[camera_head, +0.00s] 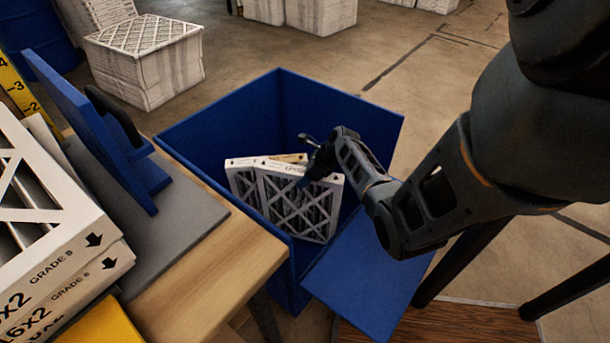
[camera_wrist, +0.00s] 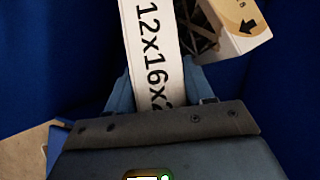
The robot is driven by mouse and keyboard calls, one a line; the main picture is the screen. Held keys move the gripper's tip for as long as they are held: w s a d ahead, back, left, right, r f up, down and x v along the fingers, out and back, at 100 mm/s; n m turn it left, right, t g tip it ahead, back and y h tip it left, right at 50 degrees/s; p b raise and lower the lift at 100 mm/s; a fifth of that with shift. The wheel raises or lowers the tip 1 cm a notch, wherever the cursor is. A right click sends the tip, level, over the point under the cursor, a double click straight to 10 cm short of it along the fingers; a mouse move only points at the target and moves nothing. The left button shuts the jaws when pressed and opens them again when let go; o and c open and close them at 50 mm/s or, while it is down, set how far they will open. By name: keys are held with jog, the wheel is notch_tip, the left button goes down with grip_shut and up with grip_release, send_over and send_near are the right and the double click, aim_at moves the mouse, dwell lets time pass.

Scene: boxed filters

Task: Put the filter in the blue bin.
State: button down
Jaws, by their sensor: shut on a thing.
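A white-framed filter (camera_head: 295,208) with a lattice face is inside the blue bin (camera_head: 222,128), standing tilted near its front. My gripper (camera_head: 318,172) reaches into the bin and is shut on the filter's top edge. In the wrist view, the gripper (camera_wrist: 163,98) has a finger on each side of the filter's white edge (camera_wrist: 152,50), which is printed "12x16x2". A second filter (camera_wrist: 243,18) with a tan, arrow-marked edge is beside it in the bin. Whether the held filter touches the bin floor is hidden.
A wooden table (camera_head: 215,270) with a grey mat (camera_head: 185,225) and a blue upright stand (camera_head: 95,130) adjoins the bin on the left. Stacked filters (camera_head: 50,235) fill the left edge. More filter stacks (camera_head: 145,65) stand on the floor behind. A blue flap (camera_head: 365,275) extends at the bin's front right.

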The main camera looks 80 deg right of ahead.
jog(key=shift+c, duration=2.2)
grip_release()
jog(key=shift+r, duration=0.1)
jog(key=p+v, duration=0.1)
jog(key=v, duration=0.3)
jog(key=p+v, duration=0.1)
jog(key=v, duration=0.3)
jog(key=p+v, duration=0.1)
jog(key=v, duration=0.4)
jog(key=shift+w+r+p, duration=0.15)
jog(key=shift+w+p, duration=0.15)
jog(key=shift+w, duration=0.05)
